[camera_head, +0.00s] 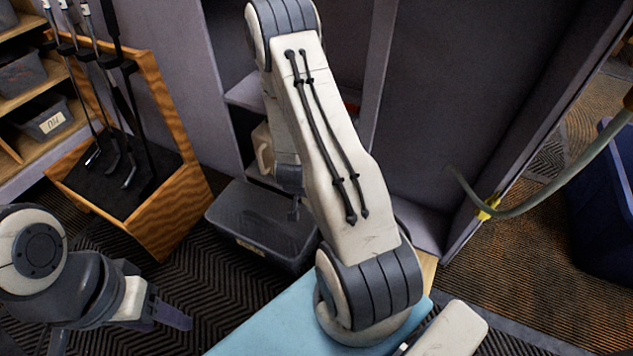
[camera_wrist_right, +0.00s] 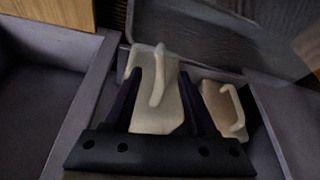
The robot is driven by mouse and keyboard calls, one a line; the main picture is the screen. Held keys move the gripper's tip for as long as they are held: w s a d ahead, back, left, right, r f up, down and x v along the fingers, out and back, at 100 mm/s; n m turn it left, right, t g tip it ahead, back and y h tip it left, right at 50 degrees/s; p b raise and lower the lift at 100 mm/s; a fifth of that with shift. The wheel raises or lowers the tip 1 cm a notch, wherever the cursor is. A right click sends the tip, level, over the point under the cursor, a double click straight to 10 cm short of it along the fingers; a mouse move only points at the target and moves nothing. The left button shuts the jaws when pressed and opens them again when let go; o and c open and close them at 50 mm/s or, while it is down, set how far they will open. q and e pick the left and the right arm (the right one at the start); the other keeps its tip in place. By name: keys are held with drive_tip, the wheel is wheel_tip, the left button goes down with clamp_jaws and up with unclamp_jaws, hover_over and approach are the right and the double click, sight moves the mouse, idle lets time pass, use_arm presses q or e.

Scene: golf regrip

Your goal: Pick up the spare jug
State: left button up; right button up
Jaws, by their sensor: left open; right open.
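In the right wrist view, a cream jug (camera_wrist_right: 155,118) with an upright handle sits between the two dark fingers of my right gripper (camera_wrist_right: 160,80), which is open around it. A second cream jug (camera_wrist_right: 218,105) with a handle is just right of the right finger. The pictures do not show which is the spare. In the head view, part of a cream jug (camera_head: 263,148) shows on a cabinet shelf, left of my right arm; that arm hides most of my right gripper. My left gripper (camera_head: 170,314) is open and empty at the lower left, over the floor.
A dark grey bin (camera_head: 262,225) stands on the floor before the cabinet (camera_head: 175,60). A wooden rack (camera_head: 180,205) with golf clubs is at left, beside shelves with small bins (camera_head: 45,118). A blue surface (camera_head: 265,325) is below my right arm. A hose (camera_head: 560,185) hangs at right.

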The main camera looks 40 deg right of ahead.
drive_tip(key=b+x, duration=0.2)
drive_tip(key=x, duration=0.1)
drive_tip(key=b+x, duration=0.2)
drive_tip(key=x, duration=0.2)
drive_tip(key=b+x, duration=0.3)
drive_tip(key=shift+w+d, duration=0.3)
drive_tip(key=shift+w, duration=0.15)
drive_tip(key=shift+r, duration=0.1)
clamp_jaws()
